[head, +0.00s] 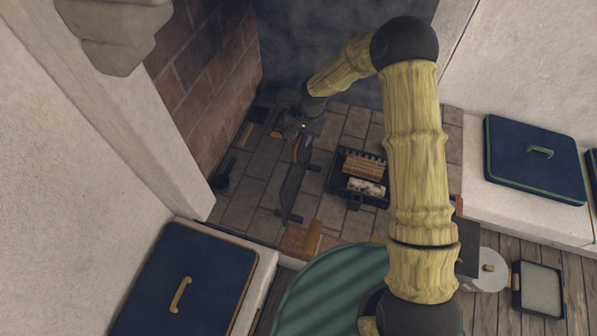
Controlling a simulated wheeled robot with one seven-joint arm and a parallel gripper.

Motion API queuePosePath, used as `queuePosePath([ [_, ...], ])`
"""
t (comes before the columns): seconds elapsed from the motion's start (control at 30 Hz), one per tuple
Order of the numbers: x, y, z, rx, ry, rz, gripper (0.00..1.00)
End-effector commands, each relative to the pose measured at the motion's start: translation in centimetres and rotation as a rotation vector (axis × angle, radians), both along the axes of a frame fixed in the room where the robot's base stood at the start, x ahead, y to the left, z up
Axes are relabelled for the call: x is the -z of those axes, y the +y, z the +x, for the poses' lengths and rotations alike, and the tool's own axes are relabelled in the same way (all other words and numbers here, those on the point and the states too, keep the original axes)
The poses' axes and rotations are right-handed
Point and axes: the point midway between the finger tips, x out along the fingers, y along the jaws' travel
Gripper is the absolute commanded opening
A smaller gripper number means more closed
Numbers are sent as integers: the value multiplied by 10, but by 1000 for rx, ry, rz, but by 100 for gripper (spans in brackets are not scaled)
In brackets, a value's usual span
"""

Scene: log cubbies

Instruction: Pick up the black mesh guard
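The black mesh guard (293,187) stands as a narrow dark strip on the grey tiled hearth, seen from above, with feet reaching out at both ends. My gripper (299,150) is at the far end of the guard, pointing down. Its fingers look small and dark here and overlap the guard's far upper end. I cannot tell whether they touch it or how far apart they are.
A black grate (354,203) with logs stands right of the guard. A brick wall (206,66) rises on the left. A navy cushioned lid (185,282) lies front left and another (533,158) at right. A green round surface (325,290) is in front.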

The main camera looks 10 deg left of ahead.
Motion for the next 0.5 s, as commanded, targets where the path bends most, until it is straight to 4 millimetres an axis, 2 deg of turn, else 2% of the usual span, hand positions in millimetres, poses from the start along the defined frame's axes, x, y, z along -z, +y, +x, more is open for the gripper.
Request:
queuePosePath([
  [0.13,12,3,0,0,-1,0,36],
  [0.5,12,3,0,0,-1,0,36],
])
